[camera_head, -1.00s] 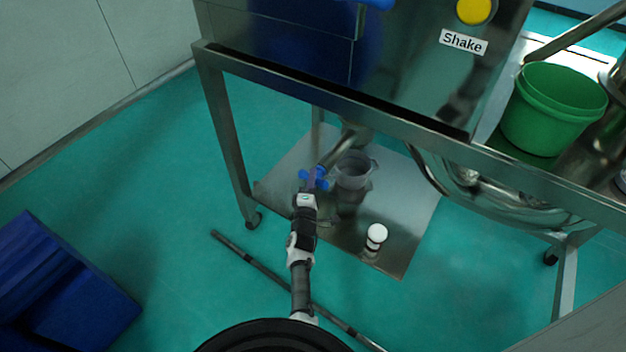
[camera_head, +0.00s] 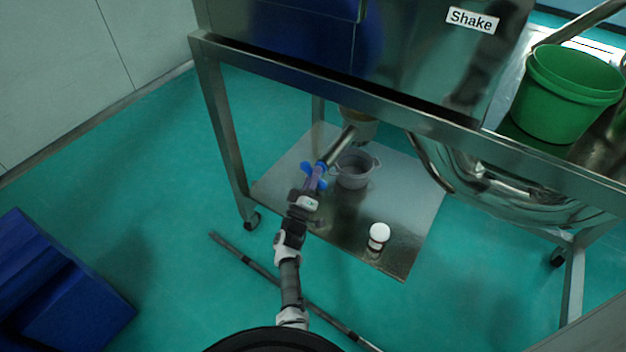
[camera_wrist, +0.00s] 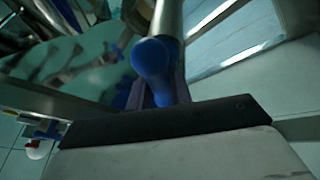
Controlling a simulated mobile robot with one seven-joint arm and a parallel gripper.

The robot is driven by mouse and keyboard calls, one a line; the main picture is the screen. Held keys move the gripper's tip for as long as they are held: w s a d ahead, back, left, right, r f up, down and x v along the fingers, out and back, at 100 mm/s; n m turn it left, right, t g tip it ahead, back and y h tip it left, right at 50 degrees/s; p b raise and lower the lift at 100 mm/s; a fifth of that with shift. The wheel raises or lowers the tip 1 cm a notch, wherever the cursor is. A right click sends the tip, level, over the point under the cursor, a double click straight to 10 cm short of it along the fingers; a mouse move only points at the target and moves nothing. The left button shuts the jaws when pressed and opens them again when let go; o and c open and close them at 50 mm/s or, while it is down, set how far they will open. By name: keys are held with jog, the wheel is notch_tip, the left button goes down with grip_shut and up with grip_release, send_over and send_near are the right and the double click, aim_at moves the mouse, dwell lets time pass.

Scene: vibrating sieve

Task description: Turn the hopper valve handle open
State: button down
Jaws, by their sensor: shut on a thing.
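The blue valve handle (camera_head: 308,170) sits at the lower end of a slanted metal outlet pipe (camera_head: 341,146) under the steel machine. My gripper (camera_head: 315,181) is at the handle, with its purple fingers shut on it. In the wrist view the rounded blue end of the handle (camera_wrist: 152,58) stands up between the fingers, in front of the metal pipe (camera_wrist: 168,18). The fingertips are mostly hidden behind the handle there. A grey pot with side handles (camera_head: 354,170) stands on the lower steel shelf, just right of the valve.
The steel shelf (camera_head: 405,205) also holds a small white-capped bottle (camera_head: 379,236). A frame leg (camera_head: 226,150) stands left of my arm. A green bucket (camera_head: 560,100) is at the upper right, and a blue box (camera_head: 55,285) lies lower left. A dark pole (camera_head: 262,271) lies on the floor.

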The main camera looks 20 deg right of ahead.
jog(key=m+g+h, duration=0.1)
jog(key=m, duration=0.2)
jog(key=m+g+h+b, duration=0.1)
jog(key=m, duration=0.1)
jog(key=m+g+h+b, duration=0.1)
jog(key=m, duration=0.2)
jog(key=shift+f+m+h, duration=0.1)
jog(key=shift+m+h, duration=0.2)
jog(key=shift+h, duration=0.1)
jog(key=shift+m+g+h+b, duration=0.35)
jog(key=shift+m+g, duration=0.6)
jog(key=shift+m, duration=0.7)
jog(key=shift+m+g+h+b, duration=0.35)
jog(key=shift+m+g, duration=0.6)
jog(key=shift+m, duration=0.7)
jog(key=c, duration=1.3)
grip_release()
jog(key=v, duration=1.3)
jog(key=shift+s+a+f+b, duration=0.1)
jog(key=shift+a+b, duration=0.3)
